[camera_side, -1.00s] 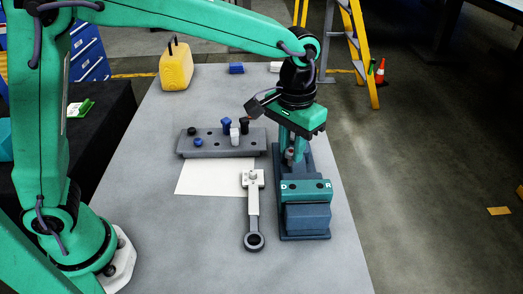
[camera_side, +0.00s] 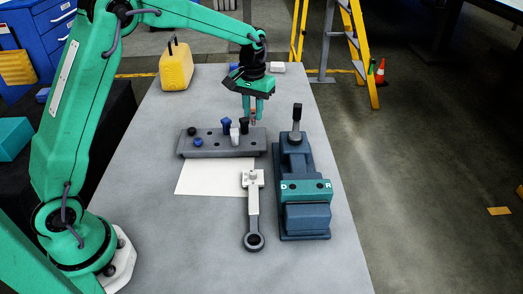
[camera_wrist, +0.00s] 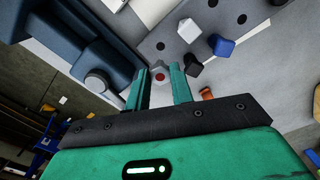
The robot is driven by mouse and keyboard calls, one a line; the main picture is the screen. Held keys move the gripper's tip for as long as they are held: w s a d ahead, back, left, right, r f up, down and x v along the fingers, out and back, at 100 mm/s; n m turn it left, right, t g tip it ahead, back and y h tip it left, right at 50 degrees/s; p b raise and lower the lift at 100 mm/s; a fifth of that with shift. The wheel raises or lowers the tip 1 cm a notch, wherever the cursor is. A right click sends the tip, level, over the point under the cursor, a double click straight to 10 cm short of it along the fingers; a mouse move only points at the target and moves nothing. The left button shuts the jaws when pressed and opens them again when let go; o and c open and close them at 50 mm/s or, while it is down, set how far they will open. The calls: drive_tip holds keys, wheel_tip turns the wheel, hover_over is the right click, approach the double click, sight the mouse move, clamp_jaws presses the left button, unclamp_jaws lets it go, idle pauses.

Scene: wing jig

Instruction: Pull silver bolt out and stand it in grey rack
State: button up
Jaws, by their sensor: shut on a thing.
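My gripper (camera_side: 255,112) is shut on the silver bolt (camera_side: 254,121), above and just behind the right end of the grey rack (camera_side: 205,153). The bolt hangs below the fingers, apart from the rack as far as I can tell. The blue vise-like jig (camera_side: 297,163) stands right of the rack, clear of my gripper.
Black, blue and white pegs (camera_side: 235,136) stand in the rack. A white-and-grey rod (camera_side: 253,210) and a white sheet (camera_side: 213,178) lie in front. A black-knobbed lever (camera_side: 297,118) rises from the jig. An orange piece (camera_wrist: 206,93) lies near the rack. A yellow can (camera_side: 175,70) stands behind.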

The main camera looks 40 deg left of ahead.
drive_tip(key=shift+a+f, duration=0.1)
drive_tip(key=shift+f, duration=0.05)
drive_tip(key=shift+f, duration=3.05)
drive_tip(key=shift+f, duration=0.75)
drive_tip(key=shift+f, duration=0.35)
drive_tip(key=shift+f, duration=0.15)
drive_tip(key=o, duration=1)
drive_tip(key=shift+o, duration=0.2)
drive_tip(key=shift+r, duration=3.95)
